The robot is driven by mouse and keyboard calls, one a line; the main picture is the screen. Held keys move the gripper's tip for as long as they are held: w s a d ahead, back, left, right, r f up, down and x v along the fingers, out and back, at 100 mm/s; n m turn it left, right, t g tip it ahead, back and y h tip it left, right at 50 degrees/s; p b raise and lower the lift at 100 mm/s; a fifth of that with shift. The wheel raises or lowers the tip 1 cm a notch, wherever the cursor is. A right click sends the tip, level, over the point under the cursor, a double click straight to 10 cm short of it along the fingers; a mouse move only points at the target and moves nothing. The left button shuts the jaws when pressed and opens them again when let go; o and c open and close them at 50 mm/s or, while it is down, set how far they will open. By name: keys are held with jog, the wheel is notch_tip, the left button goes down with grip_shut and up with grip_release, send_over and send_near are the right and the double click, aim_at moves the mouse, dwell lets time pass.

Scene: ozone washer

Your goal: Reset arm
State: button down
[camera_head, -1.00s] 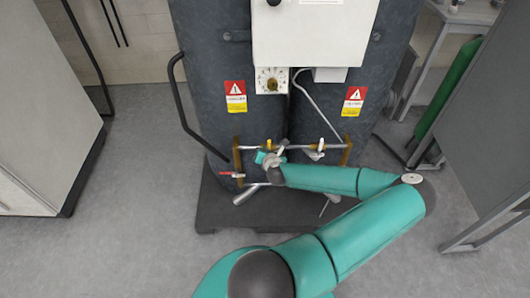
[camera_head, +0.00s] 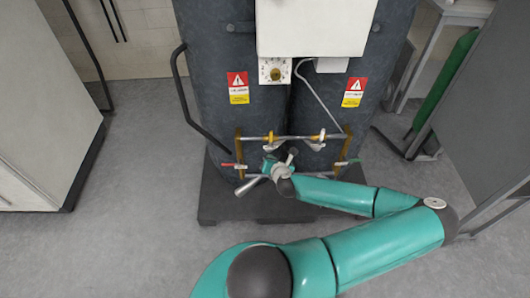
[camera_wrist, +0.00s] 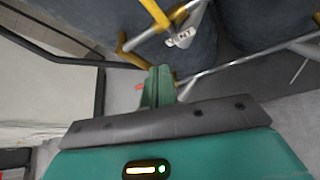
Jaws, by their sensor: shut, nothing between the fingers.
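My gripper (camera_head: 268,163) is in front of the ozone washer's lower pipe frame in the head view, at the end of my teal arm. In the wrist view my gripper (camera_wrist: 159,86) has its two green fingers together with nothing between them. The ozone washer (camera_head: 215,85) is a pair of dark grey tanks with a white box (camera_head: 315,28) on the front. Its pipe frame (camera_head: 300,137) has yellow fittings and a red-handled valve (camera_head: 232,165). My gripper covers part of the lower pipe, and I cannot tell whether it touches it.
A white cabinet (camera_head: 45,110) stands at the left. A grey panel or table (camera_head: 485,120) and a green cylinder (camera_head: 445,80) are at the right. The washer's dark base (camera_head: 225,208) juts out over the floor. Grey floor (camera_head: 130,230) is clear at the front left.

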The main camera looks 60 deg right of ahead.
jog(key=shift+s+a, duration=0.2)
jog(key=shift+s, duration=0.1)
